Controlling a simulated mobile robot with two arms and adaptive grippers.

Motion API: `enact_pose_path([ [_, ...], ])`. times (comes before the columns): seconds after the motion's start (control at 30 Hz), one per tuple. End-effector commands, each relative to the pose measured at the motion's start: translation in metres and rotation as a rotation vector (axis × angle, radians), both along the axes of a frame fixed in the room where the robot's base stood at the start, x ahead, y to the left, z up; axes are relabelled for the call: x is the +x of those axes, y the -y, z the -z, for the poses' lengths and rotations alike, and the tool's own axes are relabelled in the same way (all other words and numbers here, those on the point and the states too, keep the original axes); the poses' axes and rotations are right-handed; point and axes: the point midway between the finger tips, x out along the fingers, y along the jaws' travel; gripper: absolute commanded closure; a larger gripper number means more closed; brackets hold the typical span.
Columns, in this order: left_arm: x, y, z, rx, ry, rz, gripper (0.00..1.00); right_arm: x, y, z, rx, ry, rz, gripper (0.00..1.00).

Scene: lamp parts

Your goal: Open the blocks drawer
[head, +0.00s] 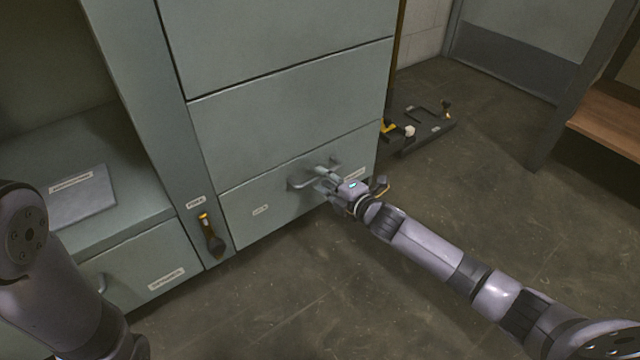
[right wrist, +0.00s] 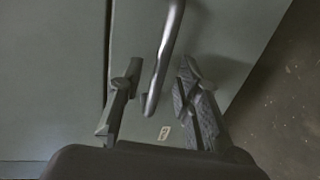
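The bottom drawer (head: 285,208) of the grey-green cabinet is closed, its front level with the cabinet face. It bears small labels too blurred to read, so I cannot tell if it is the blocks drawer. My right gripper (head: 322,180) is at its metal bar handle (head: 300,184). In the right wrist view, the handle (right wrist: 166,60) lies between the two spread fingers of the right gripper (right wrist: 158,95), with a gap on each side. My left arm shows at the left edge of the head view, but its gripper is out of frame.
Another closed drawer (head: 150,265) with a handle and label sits at lower left, below an open shelf (head: 130,210). A dark-handled tool (head: 210,235) hangs on the post between. A black base with yellow parts (head: 425,130) lies right of the cabinet. The floor in front is clear.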

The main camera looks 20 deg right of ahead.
Motion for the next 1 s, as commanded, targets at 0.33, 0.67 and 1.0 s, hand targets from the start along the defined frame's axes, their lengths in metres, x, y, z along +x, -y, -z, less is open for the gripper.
enact_pose_path([
  [0.33,0.002,0.0,0.016,0.0,-0.006,-0.001,0.6,0.021,-0.008,0.005,0.0,-0.001,0.0,0.69],
  [0.67,0.002,0.0,0.015,0.001,-0.005,0.0,0.6,0.022,-0.008,0.005,0.0,-0.001,0.0,0.75],
  [1.0,0.002,0.0,0.015,0.001,-0.005,0.0,0.6,0.021,-0.008,0.005,0.0,-0.001,0.0,0.98],
])
